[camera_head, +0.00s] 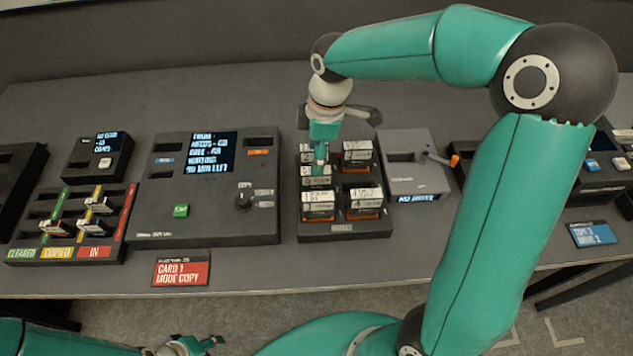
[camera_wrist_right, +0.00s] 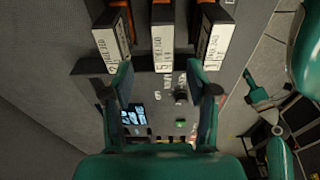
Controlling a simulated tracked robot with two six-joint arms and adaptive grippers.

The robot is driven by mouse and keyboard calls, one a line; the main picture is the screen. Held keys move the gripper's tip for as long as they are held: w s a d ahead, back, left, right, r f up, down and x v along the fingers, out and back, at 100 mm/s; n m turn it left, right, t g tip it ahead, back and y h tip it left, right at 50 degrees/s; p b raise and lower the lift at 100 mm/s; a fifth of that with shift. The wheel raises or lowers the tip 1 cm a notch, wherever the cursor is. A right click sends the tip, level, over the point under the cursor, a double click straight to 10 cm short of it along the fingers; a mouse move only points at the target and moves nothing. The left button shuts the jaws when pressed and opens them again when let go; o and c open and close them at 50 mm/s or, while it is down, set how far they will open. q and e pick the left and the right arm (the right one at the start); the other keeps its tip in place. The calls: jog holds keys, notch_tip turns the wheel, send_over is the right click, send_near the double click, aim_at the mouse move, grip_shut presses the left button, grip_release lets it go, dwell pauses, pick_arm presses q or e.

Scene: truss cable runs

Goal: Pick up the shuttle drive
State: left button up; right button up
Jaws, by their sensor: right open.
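Several orange-and-black drives with white labels stand in a dark rack (camera_head: 345,229) in the middle of the table. Their label print is too small to tell which is the shuttle drive. My right gripper (camera_head: 319,158) is over the left column of the rack, pointing down and hiding part of it. In the right wrist view its two fingers (camera_wrist_right: 160,68) are apart, with a middle labelled drive (camera_wrist_right: 162,45) beyond the gap; nothing is held. My left gripper (camera_head: 195,346) is low at the front edge, away from the rack; its jaws are unclear.
Left of the rack is a console (camera_head: 205,215) with a screen, green button and knob. Further left is a card tray (camera_head: 70,240) marked cleared, copied and in. A grey box (camera_head: 412,180) with an orange-tipped lever stands to the right. A red card sign (camera_head: 181,272) is at the front edge.

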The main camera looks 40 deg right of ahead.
aim_at(315, 179)
notch_tip(315, 179, down, 3)
jog(key=shift+w+a+r, duration=0.1)
jog(key=shift+r, duration=0.1)
jog(key=shift+a+f+p, duration=0.2)
jog(key=shift+f+p, duration=0.3)
jog(key=shift+f, duration=2.4)
jog(key=shift+s, duration=0.2)
grip_shut()
